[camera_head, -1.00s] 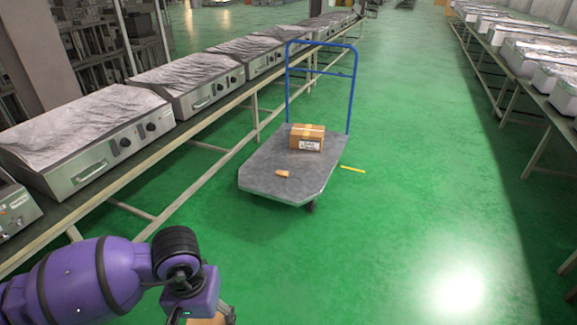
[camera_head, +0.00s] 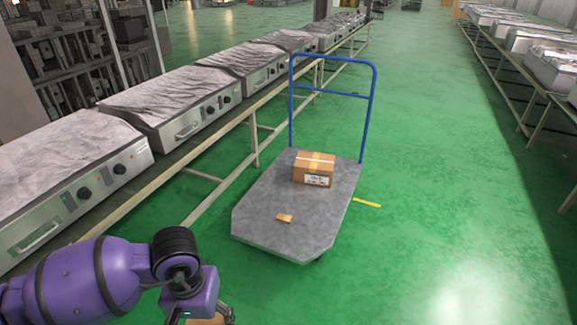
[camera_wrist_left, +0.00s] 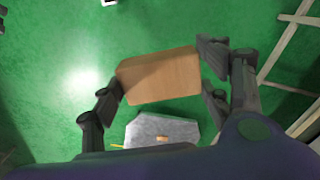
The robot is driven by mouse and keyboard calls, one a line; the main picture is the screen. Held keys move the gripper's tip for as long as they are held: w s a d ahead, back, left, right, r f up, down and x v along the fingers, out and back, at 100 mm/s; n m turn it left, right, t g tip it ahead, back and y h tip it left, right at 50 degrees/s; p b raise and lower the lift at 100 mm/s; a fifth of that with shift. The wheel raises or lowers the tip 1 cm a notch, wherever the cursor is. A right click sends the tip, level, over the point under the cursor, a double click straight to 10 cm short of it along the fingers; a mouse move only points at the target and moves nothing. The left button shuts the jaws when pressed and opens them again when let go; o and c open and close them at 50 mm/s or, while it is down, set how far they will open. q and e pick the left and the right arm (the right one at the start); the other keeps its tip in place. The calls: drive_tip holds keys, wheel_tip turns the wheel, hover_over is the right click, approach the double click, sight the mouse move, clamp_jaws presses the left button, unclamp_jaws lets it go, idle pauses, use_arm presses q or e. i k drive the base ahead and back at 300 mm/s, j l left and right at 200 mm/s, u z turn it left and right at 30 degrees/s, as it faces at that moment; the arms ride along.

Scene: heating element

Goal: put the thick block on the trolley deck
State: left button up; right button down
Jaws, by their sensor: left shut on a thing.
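My left gripper (camera_wrist_left: 160,82) is shut on the thick block (camera_wrist_left: 160,76), a light brown wooden block held between its fingers in the left wrist view. In the head view only a small part of the block (camera_head: 205,321) shows at the bottom edge, below my left gripper (camera_head: 212,318). The trolley deck (camera_head: 265,240) is a grey platform with a blue handle, ahead and to the right of the gripper. It also shows beyond the block in the left wrist view (camera_wrist_left: 180,127). My right gripper is out of view.
On the deck stand a cardboard box (camera_head: 314,170) near the handle and a small flat brown piece (camera_head: 285,218) nearer the front. The deck's front part is mostly bare. A bench with steel appliances (camera_head: 185,105) runs along the left. Green floor is open to the right.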

sight(315, 189)
drive_tip(key=i, duration=1.4)
drive_tip(key=i+z, duration=0.3)
drive_tip(key=i, duration=0.35)
drive_tip(key=i+j+z, duration=0.25)
drive_tip(key=i, duration=0.45)
drive_tip(key=i+z, duration=0.1)
drive_tip(key=z, duration=0.2)
